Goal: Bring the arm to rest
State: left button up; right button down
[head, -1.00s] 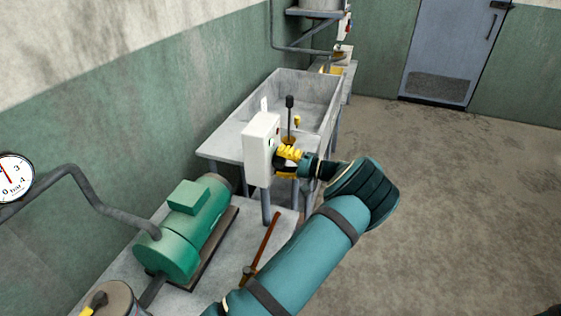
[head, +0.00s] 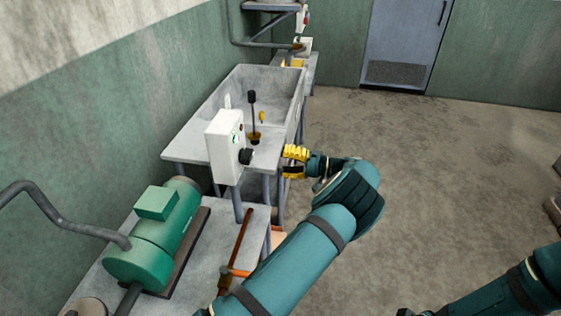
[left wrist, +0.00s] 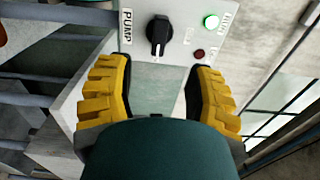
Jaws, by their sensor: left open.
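My left gripper (head: 292,161) is in front of the white control box, a little to the right of its black knob in the head view. Its yellow fingers are spread apart with nothing between them in the left wrist view (left wrist: 163,95). The control box (head: 225,150) carries a black rotary knob (left wrist: 159,35) beside the word PUMP, a lit green lamp (left wrist: 211,21) and a dark red lamp (left wrist: 198,54). The fingers are apart from the knob. Part of my right arm (head: 510,295) shows at the lower right, but its gripper is not visible.
A green motor (head: 155,240) and a reddish-brown rod (head: 236,250) are on the grey bench below my left arm. A concrete sink (head: 285,85) stands behind the box. Open floor (head: 430,150) lies to the right, with a blue door (head: 405,40) at the back.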

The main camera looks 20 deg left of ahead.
dwell(0.3)
pick_arm(q)
jog(key=s+a+f+m+h, duration=0.2)
jog(key=s+f+h, duration=0.15)
jog(key=f, duration=0.45)
jog(key=s+a+f+m+h, duration=0.1)
jog(key=s+a+f+h, duration=0.25)
jog(key=f, duration=0.45)
jog(key=s+d+f+h+b, duration=0.2)
jog(key=s+d+f+h, duration=0.5)
jog(key=s+f, duration=0.4)
jog(key=s+d+r+n+t+h+b, duration=0.1)
jog(key=s+d+r+n+t+h, duration=0.1)
jog(key=s+d+t+h, duration=0.4)
jog(key=s+d+r+h, duration=0.1)
jog(key=s+d, duration=0.3)
jog(key=d, duration=0.4)
jog(key=shift+d, duration=0.3)
